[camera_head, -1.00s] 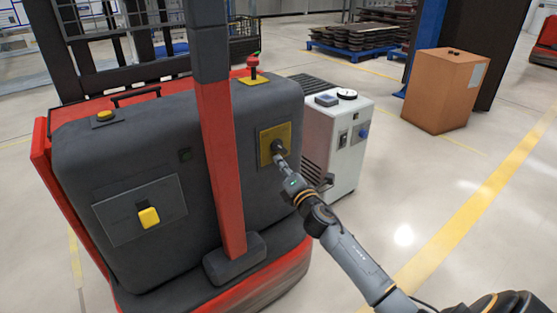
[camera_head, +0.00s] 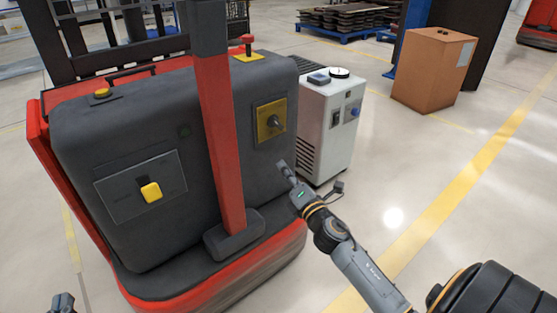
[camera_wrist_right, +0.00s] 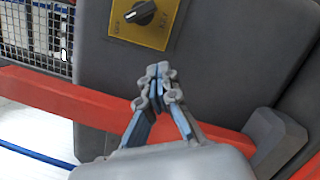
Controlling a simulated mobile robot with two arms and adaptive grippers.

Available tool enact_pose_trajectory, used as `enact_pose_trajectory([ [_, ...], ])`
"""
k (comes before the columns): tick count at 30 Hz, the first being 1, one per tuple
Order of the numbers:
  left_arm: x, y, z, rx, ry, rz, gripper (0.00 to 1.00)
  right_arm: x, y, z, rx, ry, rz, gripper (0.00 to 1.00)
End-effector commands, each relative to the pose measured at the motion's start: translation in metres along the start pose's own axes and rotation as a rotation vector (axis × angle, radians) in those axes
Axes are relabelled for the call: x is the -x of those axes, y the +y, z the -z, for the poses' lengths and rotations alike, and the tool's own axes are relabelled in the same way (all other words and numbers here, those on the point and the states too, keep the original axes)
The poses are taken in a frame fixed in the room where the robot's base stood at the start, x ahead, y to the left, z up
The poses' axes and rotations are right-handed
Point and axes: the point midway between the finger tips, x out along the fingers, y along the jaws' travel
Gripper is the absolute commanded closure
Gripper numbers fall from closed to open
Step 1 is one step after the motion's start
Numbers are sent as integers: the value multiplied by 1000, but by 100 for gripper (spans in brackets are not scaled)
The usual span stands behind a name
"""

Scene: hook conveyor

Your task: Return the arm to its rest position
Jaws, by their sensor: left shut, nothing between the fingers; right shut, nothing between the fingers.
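My right gripper (camera_head: 282,168) is shut and empty. It is in front of the dark grey machine body (camera_head: 120,235), below the yellow switch plate (camera_head: 266,110) and apart from it. The plate carries a dark rotary knob (camera_head: 276,123). In the right wrist view the shut fingertips (camera_wrist_right: 158,78) point toward the yellow plate (camera_wrist_right: 150,36) and its black knob (camera_wrist_right: 140,13), with a gap between. My left gripper (camera_head: 62,303) shows only in part at the bottom left edge of the head view, away from the machine's controls; it is shut.
A red upright post (camera_head: 218,150) stands left of my right gripper. A white cabinet (camera_head: 330,130) is just behind it. A cardboard box (camera_head: 433,75) stands farther back right. The floor right of my right arm is open, with a yellow line (camera_head: 450,205).

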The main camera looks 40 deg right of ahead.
Motion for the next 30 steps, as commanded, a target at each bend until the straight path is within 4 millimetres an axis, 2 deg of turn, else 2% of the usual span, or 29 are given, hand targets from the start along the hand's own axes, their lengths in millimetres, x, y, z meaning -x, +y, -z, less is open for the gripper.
enact_pose_trajectory([
  [18, 0, 0, -1, 0, -5, 0, 100, 4, 0, 0, 0, 0, 0, 100],
  [21, 0, 0, -2, -1, -9, 1, 100, 7, 3, 5, -43, 6, -2, 100],
  [23, 0, 0, -2, 0, -8, 1, 100, 14, 11, 16, -142, 19, -4, 100],
  [25, 0, 0, -2, 0, -8, 1, 100, 28, 27, 37, -346, 47, -1, 100],
  [30, 0, 0, -2, 0, -7, 1, 100, 70, 75, 88, -966, 136, 48, 100],
])
